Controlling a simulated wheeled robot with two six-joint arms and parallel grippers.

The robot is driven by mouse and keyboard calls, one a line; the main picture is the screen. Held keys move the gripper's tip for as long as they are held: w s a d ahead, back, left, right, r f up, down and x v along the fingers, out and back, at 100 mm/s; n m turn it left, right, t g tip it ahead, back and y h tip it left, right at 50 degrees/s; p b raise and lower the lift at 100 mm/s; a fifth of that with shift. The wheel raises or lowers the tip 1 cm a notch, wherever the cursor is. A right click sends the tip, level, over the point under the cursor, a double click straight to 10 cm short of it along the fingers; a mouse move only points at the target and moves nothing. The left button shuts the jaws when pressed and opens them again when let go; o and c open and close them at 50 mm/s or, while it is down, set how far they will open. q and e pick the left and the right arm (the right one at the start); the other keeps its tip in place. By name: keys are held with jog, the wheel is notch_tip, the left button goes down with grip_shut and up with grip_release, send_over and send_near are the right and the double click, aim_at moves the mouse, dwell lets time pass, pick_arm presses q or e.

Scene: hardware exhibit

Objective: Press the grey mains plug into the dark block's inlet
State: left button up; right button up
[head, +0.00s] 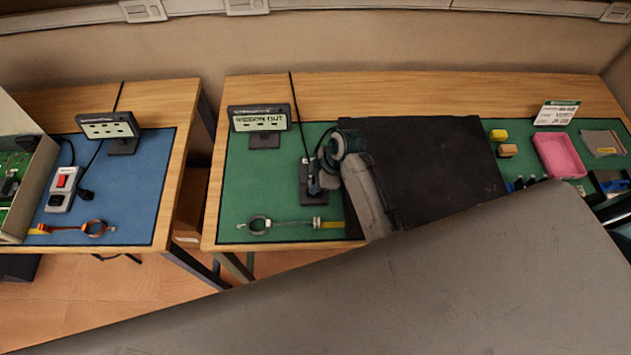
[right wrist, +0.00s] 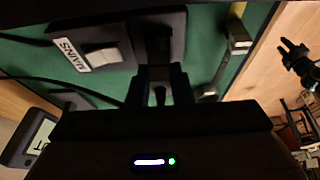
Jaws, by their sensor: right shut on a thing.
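The dark block (head: 304,185) stands on the green mat, partly behind my right wrist in the head view. In the right wrist view the dark block (right wrist: 135,25) shows a pale rocker switch and a MAINS label. My right gripper (right wrist: 159,78) is shut on the plug (right wrist: 158,42), which looks dark in shadow, up against the block's face. The inlet is hidden, so I cannot tell how deep the plug sits. My right gripper (head: 322,182) also shows in the head view, small and dark. My left gripper (right wrist: 294,55) appears away over the floor, its fingers apart.
A display (head: 258,122) reading RIBBON OUT stands behind the block. A ring-ended strap (head: 262,225) lies in front. A black panel (head: 425,155), a pink tray (head: 559,155) and small parts are to the right. A blue-mat table (head: 125,200) stands left across a gap.

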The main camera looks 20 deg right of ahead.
jog(key=shift+f+b, duration=0.55)
jog(key=shift+f, duration=0.4)
dwell(0.5)
jog(key=shift+s, duration=0.1)
jog(key=o, duration=0.7)
jog(key=shift+f, duration=0.1)
jog(key=shift+s, duration=0.1)
jog(key=shift+c, duration=1)
